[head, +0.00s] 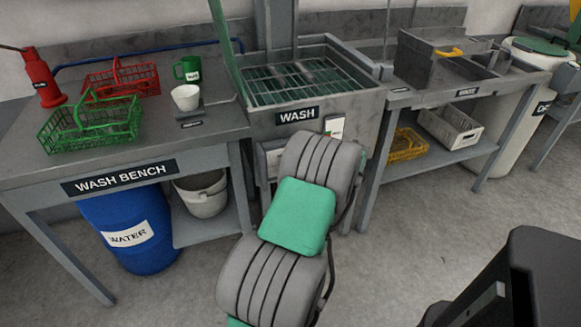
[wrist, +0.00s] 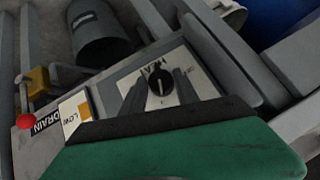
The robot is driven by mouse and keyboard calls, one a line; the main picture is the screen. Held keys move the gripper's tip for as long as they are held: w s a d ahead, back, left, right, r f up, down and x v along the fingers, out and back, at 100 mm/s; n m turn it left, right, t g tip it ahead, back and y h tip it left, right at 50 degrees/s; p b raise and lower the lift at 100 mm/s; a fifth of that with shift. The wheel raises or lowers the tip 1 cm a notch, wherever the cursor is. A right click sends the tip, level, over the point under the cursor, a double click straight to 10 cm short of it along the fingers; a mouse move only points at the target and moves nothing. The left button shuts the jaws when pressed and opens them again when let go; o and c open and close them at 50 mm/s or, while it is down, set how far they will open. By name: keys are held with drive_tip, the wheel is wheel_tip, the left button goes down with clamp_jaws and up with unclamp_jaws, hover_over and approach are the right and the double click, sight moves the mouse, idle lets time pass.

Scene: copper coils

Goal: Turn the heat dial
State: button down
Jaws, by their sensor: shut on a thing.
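The heat dial (wrist: 160,82) is a small black round knob with a pale pointer mark, set on a light plate on the front of the grey wash unit. My gripper (wrist: 159,90) is at the dial in the wrist view, one dark finger on each side of it, shut on it. Lettering beside the dial is partly covered. In the head view, my grey and green arm reaches to the front of the wash sink (head: 360,112) and hides the dial and my gripper.
A blue water barrel (head: 110,212) and a bucket (head: 204,198) stand under the wash bench (head: 40,172).

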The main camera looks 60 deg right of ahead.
drive_tip(key=shift+s+d+m+t+y, duration=0.15)
drive_tip(key=shift+m+t+y, duration=0.25)
drive_tip(key=shift+t+y, duration=0.25)
drive_tip(key=c, duration=0.9)
unclamp_jaws()
drive_tip(key=p+v, duration=0.1)
drive_tip(key=v, duration=0.6)
drive_tip(key=shift+s+r, duration=0.1)
drive_tip(key=shift+s, duration=0.15)
